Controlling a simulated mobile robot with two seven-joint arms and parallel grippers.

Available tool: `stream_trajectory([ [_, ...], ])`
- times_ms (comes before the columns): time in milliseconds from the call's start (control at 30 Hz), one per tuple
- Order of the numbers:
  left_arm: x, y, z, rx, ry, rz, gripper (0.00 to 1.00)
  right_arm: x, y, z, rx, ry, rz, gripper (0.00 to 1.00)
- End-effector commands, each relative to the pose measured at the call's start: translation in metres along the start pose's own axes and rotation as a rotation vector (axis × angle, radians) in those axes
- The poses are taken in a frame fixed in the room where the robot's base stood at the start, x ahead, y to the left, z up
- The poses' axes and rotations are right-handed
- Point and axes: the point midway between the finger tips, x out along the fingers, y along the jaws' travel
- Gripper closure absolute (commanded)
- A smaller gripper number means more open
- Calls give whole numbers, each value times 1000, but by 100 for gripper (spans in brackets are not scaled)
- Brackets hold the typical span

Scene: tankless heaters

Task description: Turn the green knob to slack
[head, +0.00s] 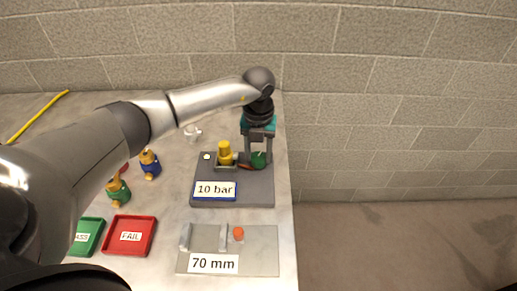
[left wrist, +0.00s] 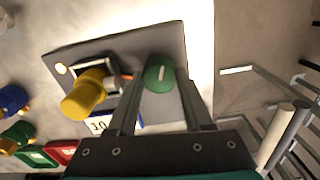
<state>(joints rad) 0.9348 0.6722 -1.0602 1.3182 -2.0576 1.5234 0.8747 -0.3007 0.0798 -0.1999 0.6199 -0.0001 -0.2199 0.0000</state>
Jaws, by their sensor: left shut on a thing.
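The green knob (head: 259,160) sits at the right back of a dark grey test block labelled "10 bar" (head: 236,196). In the left wrist view the green knob (left wrist: 158,79) is round, with a white line on its top. My left gripper (head: 257,161) points down at it, with one finger on each side, shut on the knob. The fingers (left wrist: 161,84) hide part of its sides. A yellow-capped part (head: 225,153) stands in a holder left of the knob; it also shows in the left wrist view (left wrist: 85,93). My right gripper is not in view.
A 70 mm gauge plate (head: 258,264) with an orange piece lies in front of the block. A red FAIL tray (head: 151,237) and a green tray (head: 99,236) lie left. Blue (head: 150,164) and green (head: 117,190) capped parts stand behind them. The table ends just right of the block.

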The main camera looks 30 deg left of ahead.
Motion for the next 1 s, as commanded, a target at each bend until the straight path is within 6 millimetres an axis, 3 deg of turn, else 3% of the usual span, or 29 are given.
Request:
stream_trajectory([
  [400,-2,0,1,-223,-2,0,100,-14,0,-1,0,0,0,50],
  [1000,-1,0,1,-263,-3,-1,100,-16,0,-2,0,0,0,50],
])
